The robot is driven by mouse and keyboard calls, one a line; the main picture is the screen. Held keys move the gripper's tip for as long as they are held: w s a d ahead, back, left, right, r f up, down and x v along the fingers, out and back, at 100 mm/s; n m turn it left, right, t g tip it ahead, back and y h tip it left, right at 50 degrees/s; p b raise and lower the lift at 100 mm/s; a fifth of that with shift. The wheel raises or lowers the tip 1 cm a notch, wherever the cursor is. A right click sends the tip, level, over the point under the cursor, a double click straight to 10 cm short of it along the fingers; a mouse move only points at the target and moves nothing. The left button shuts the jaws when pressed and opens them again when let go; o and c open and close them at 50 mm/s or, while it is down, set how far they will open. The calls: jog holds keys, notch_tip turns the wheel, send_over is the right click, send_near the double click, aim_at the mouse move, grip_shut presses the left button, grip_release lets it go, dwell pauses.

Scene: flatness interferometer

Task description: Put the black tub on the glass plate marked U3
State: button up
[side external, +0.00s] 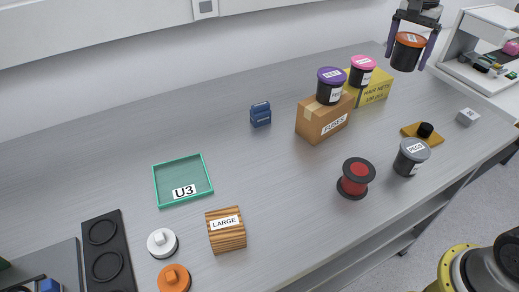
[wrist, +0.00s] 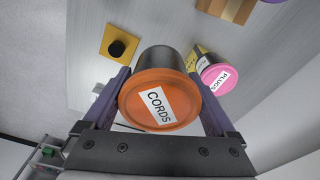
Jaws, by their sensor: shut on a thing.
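My gripper (side external: 407,58) is at the far right of the side view, raised above the bench. It is shut on a black tub with an orange lid (side external: 407,52), held between the two purple fingers. In the wrist view the tub's orange lid (wrist: 160,101) faces the camera and reads CORDS. The glass plate marked U3 (side external: 172,168) has a green edge and lies flat on the bench at left centre in the side view. Only its label is on it. It is far from my gripper and not in the wrist view.
Purple-lidded (side external: 330,86) and pink-lidded (side external: 362,70) tubs stand on the FUSES carton (side external: 315,122) and the yellow box (side external: 375,90). A PEGS tub (side external: 411,157), red spool (side external: 355,179), blue item (side external: 260,114) and LARGE wooden block (side external: 226,232) stand on the bench. Bench around the plate's back is clear.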

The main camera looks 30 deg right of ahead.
jog(key=w+a+n+y, duration=0.15)
jog(key=a+n, duration=1.15)
jog(key=a, duration=1.3)
jog(key=s+a+n, duration=0.4)
jog(key=a+n, duration=0.1)
jog(key=a, duration=0.4)
jog(key=s+a+n, duration=0.4)
jog(key=a, duration=0.5)
send_over(194, 181)
jog(key=shift+t+y, duration=0.3)
jog(key=shift+y, duration=0.05)
jog(key=f, duration=1.4)
jog(key=shift+s+d+f, duration=0.2)
jog(key=shift+s+f, duration=0.05)
jog(key=shift+f, duration=0.1)
jog(key=shift+w+a+f, duration=0.1)
jog(key=shift+f, duration=1.5)
jog(key=shift+f, duration=0.1)
